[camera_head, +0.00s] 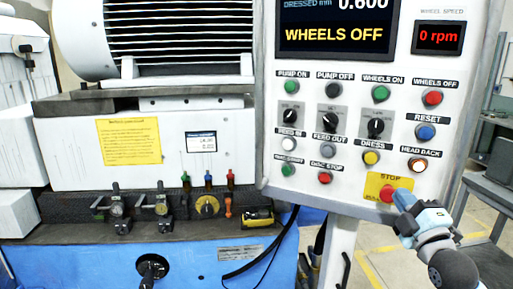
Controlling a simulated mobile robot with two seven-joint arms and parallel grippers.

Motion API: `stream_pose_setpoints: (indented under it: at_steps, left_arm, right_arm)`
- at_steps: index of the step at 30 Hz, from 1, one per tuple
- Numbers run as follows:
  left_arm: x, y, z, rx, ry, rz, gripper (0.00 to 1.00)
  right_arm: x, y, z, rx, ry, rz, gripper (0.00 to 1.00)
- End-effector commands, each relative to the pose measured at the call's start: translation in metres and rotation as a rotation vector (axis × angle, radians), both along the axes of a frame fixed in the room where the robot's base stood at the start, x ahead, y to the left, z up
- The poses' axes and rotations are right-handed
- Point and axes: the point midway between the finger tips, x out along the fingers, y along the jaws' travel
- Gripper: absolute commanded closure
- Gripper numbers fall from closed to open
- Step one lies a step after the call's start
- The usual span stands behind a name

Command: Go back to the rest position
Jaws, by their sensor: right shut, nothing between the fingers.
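My right gripper (404,200) comes in from the lower right, with pale blue and white fingers and a dark wrist. It is shut and empty. Its fingertips are at the right side of the red stop button (387,192) on a yellow plate at the panel's bottom right. They cover part of the button's edge; I cannot tell whether they touch it. The control panel (300,200) is white, and its screen (335,35) reads "WHEELS OFF". The speed display (438,38) reads 0 rpm. My left gripper is not in view.
The grinder's white body with a yellow notice (129,141) fills the left. A black cable hangs below the panel. Open floor (375,250) shows at the lower right, beside a grey bench (490,190).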

Motion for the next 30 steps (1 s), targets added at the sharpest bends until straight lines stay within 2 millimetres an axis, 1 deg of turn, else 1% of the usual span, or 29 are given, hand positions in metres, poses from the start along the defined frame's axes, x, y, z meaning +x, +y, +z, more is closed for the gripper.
stream_pose_setpoints:
  at_steps: [1, 2, 3, 5, 6, 8, 9, 11, 12, 14, 15, 17, 18, 21, 22, 24, 26, 30]
  left_arm:
    - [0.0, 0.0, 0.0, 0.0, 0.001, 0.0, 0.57]
    - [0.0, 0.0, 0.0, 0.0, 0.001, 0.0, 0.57]
    - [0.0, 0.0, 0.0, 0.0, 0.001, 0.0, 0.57]
    - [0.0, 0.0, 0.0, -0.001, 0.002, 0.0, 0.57]
    - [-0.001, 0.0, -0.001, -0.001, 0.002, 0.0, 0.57]
    - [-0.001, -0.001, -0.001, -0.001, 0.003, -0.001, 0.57]
    - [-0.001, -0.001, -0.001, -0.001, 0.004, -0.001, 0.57]
    - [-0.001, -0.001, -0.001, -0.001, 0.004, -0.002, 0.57]
    - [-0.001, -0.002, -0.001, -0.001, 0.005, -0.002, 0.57]
    - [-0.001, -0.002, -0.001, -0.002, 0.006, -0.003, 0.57]
    - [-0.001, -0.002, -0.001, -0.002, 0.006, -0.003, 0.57]
    - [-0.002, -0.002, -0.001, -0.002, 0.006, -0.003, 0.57]
    - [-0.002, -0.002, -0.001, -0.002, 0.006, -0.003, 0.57]
    - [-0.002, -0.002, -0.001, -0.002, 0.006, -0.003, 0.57]
    - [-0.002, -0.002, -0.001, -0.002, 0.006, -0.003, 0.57]
    - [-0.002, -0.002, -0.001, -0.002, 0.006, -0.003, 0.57]
    - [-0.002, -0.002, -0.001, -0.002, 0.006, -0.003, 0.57]
    - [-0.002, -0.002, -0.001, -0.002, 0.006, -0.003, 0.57]
  right_arm:
    - [-0.003, 0.009, -0.045, 0.076, 0.09, 0.033, 1.0]
    - [-0.006, 0.014, -0.068, 0.126, 0.138, 0.05, 1.0]
    - [-0.011, 0.021, -0.098, 0.192, 0.201, 0.071, 1.0]
    - [-0.022, 0.031, -0.142, 0.293, 0.292, 0.095, 1.0]
    - [-0.031, 0.038, -0.17, 0.361, 0.352, 0.107, 1.0]
    - [-0.048, 0.048, -0.212, 0.463, 0.443, 0.117, 1.0]
    - [-0.061, 0.056, -0.24, 0.534, 0.502, 0.121, 1.0]
    - [-0.083, 0.067, -0.279, 0.639, 0.589, 0.12, 1.0]
    - [-0.1, 0.074, -0.304, 0.708, 0.645, 0.115, 1.0]
    - [-0.127, 0.085, -0.339, 0.813, 0.727, 0.102, 1.0]
    - [-0.146, 0.093, -0.36, 0.881, 0.778, 0.089, 1.0]
    - [-0.174, 0.103, -0.388, 0.977, 0.847, 0.066, 1.0]
    - [-0.191, 0.109, -0.404, 1.035, 0.888, 0.05, 1.0]
    - [-0.229, 0.122, -0.434, 1.153, 0.966, 0.008, 1.0]
    - [-0.237, 0.125, -0.44, 1.181, 0.983, -0.002, 1.0]
    - [-0.253, 0.13, -0.45, 1.229, 1.012, -0.021, 1.0]
    - [-0.262, 0.133, -0.456, 1.255, 1.028, -0.034, 1.0]
    - [-0.267, 0.134, -0.459, 1.274, 1.036, -0.04, 1.0]
